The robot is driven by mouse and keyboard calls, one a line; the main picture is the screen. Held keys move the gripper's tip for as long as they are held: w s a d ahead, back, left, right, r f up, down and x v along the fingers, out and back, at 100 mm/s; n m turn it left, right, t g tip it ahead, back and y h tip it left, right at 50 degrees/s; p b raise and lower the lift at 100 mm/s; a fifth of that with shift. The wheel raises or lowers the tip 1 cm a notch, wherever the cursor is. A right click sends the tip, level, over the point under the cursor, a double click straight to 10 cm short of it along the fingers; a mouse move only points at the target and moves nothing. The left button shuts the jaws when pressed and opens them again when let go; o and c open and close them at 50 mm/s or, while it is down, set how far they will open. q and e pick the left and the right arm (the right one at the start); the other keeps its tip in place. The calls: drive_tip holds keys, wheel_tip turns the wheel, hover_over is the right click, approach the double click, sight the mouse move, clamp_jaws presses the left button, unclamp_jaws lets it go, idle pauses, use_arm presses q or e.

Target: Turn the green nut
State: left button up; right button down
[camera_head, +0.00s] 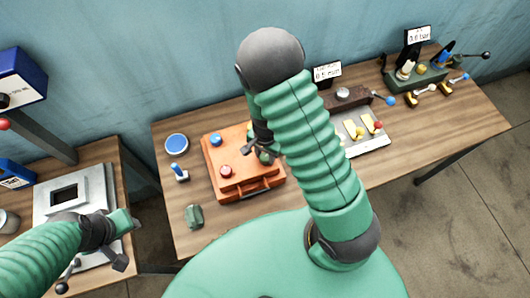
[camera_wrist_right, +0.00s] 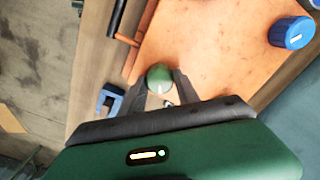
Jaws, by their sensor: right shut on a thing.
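The green nut (camera_wrist_right: 159,77) is a round green knob with a pale mark on top, at the edge of the orange box (camera_head: 239,187). My right gripper (camera_wrist_right: 158,80) has a finger on each side of the nut and is shut on it. In the head view my right gripper (camera_head: 257,152) is at the box's right side, and my forearm hides part of the box there. My left gripper (camera_head: 128,243) is open and empty beside the grey metal unit on the left table.
The orange box also carries a blue knob (camera_head: 215,140) and a red knob (camera_head: 226,171). A dark green object (camera_head: 194,215) and a blue round lid (camera_head: 176,144) are on the table. A plate with yellow parts (camera_head: 367,132) and a valve stand (camera_head: 415,75) are to the right.

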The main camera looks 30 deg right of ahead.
sight(265, 156)
drive_tip(key=m+p, duration=0.2)
drive_tip(key=m, duration=0.4)
drive_tip(key=shift+r, duration=0.15)
drive_tip(key=m+p, duration=0.2)
drive_tip(key=m, duration=0.3)
drive_tip(key=shift+w+m, duration=0.1)
drive_tip(key=shift+m, duration=0.3)
drive_tip(key=c, duration=1.2)
unclamp_jaws()
drive_tip(key=o, duration=0.3)
wheel_tip(265, 156, up, 16)
drive_tip(key=p, duration=0.2)
drive_tip(key=shift+r, duration=0.25)
drive_tip(key=shift+f, duration=0.1)
